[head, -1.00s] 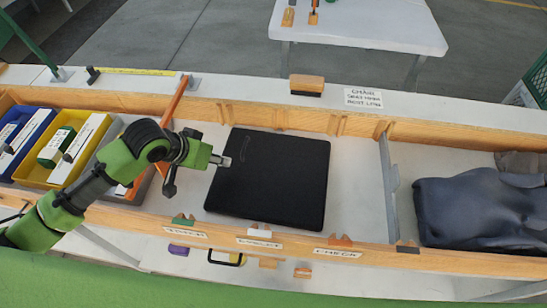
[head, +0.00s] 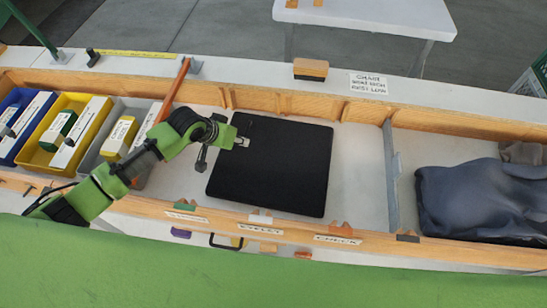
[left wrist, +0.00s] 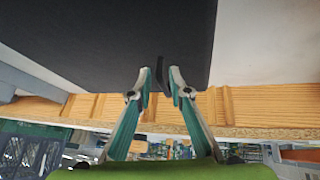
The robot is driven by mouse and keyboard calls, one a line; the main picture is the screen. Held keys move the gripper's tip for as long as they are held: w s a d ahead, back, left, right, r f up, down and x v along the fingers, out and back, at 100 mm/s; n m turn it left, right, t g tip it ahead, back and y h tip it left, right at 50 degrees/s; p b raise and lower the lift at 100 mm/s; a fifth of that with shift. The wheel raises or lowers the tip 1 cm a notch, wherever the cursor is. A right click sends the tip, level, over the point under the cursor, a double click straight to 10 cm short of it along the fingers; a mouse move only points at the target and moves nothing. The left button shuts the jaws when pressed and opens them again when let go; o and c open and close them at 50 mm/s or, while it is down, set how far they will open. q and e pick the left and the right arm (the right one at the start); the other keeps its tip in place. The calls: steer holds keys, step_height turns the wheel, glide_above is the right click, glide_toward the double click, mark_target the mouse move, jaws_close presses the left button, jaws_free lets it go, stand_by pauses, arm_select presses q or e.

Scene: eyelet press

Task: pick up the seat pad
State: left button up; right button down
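The seat pad (head: 285,170) is a flat black square lying in the middle bay of the wooden-edged bench. In the left wrist view the seat pad (left wrist: 90,40) fills the upper left and middle. My left gripper (head: 243,142) is over the pad's left part, near its upper left corner. In the left wrist view the left gripper (left wrist: 160,76) has its two fingers apart, with a thin dark loop (left wrist: 159,68) on the pad between their tips. I cannot see the fingers pressing on it. My right gripper is not in view.
A blue bin (head: 7,157), a yellow bin (head: 32,151) and a grey bin (head: 93,151) stand left. An orange bar (head: 173,90) rises beside my arm. A metal divider (head: 391,160) separates the pad from dark grey cloth (head: 480,198). A wooden rail (head: 290,228) runs along the front.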

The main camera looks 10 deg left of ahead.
arm_select(q)
steer(key=shift+x, duration=1.4)
steer(key=shift+r, duration=0.15)
jaws_close()
